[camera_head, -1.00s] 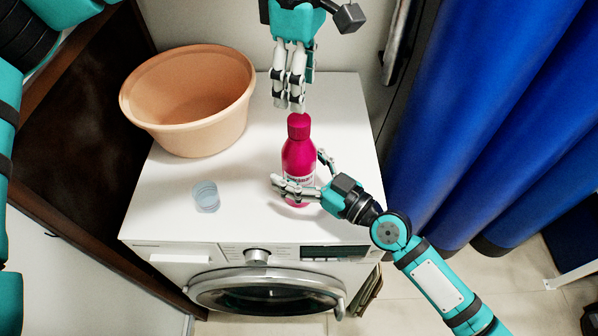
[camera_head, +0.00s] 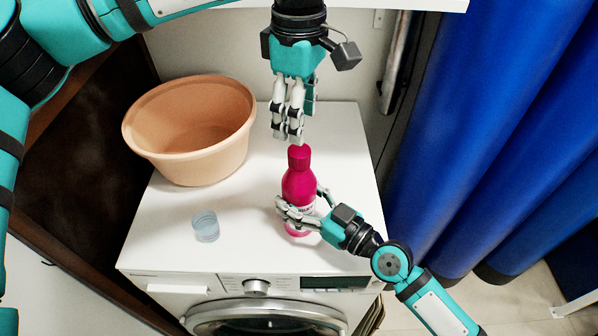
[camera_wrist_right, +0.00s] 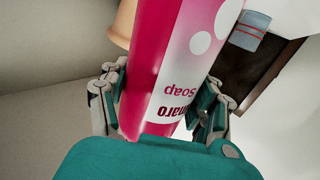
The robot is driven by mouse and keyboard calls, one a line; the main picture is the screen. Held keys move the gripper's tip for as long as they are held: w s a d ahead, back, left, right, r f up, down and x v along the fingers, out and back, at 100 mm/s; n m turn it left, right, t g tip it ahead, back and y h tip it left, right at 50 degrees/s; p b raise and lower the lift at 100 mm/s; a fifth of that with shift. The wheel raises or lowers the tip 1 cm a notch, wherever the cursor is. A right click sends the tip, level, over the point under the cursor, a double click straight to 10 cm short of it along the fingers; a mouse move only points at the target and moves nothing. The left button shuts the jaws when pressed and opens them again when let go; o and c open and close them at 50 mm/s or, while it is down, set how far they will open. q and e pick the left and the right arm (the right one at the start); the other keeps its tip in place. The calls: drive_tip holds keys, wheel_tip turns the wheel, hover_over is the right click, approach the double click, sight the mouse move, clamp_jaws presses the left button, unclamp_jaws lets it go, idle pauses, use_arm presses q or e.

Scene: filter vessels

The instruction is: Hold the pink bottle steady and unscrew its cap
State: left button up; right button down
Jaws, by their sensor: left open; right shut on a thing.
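The pink bottle (camera_head: 299,186) stands upright on top of the white washing machine, with its pink cap (camera_head: 299,158) on. My right gripper (camera_head: 297,213) is shut around the bottle's lower body; the right wrist view shows the bottle (camera_wrist_right: 170,75) between its fingers, with the label upside down. My left gripper (camera_head: 289,138) points down from above, its open fingertips just over the cap. A small gap seems to lie between the fingertips and the cap, but I cannot tell exactly.
A peach basin (camera_head: 190,150) stands at the back left of the washing machine (camera_head: 160,240). A small clear blue cup (camera_head: 206,227) stands at the front left. Blue curtains (camera_head: 470,130) hang on the right. The top's right rear is clear.

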sight(299, 150)
use_arm(q)
drive_tip(key=m, duration=1.1)
drive_tip(key=shift+m, duration=0.3)
drive_tip(key=m, duration=1)
drive_tip(key=shift+f, duration=4)
drive_tip(key=shift+c, duration=0.2)
